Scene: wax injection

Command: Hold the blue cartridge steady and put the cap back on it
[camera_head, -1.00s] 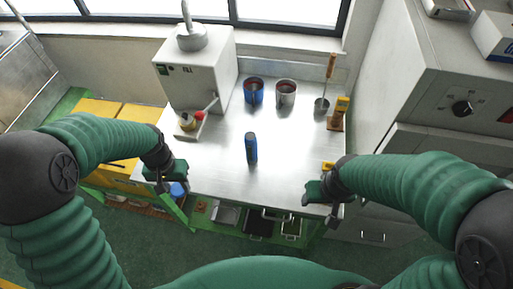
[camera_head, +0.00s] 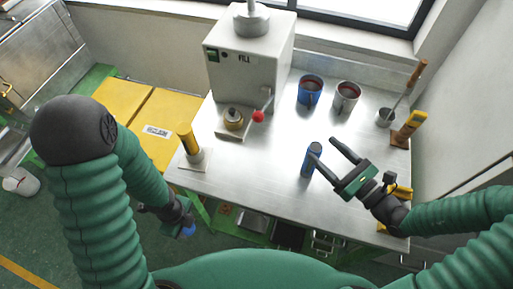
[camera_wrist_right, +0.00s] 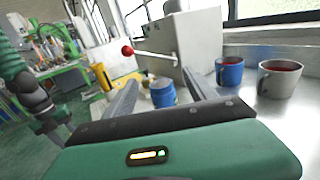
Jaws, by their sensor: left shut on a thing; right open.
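The blue cartridge (camera_head: 310,160) stands upright on the metal table in the head view. In the right wrist view the cartridge (camera_wrist_right: 163,92) shows ahead, between the two fingers. My right gripper (camera_head: 324,150) is open beside it, with one fingertip close to its right side; I cannot tell whether they touch. It also shows open in the right wrist view (camera_wrist_right: 160,78). My left gripper (camera_head: 184,222) is low, off the table's front left edge, shut on a small blue piece (camera_head: 188,231), which looks like the cap and is partly hidden by the gripper.
The white injection machine (camera_head: 245,60) with a red-knobbed lever stands at the back left. A blue mug (camera_head: 310,90) and a grey mug (camera_head: 346,97) stand behind the cartridge. A yellow-handled tool (camera_head: 188,140) stands at the left edge. The front middle of the table is clear.

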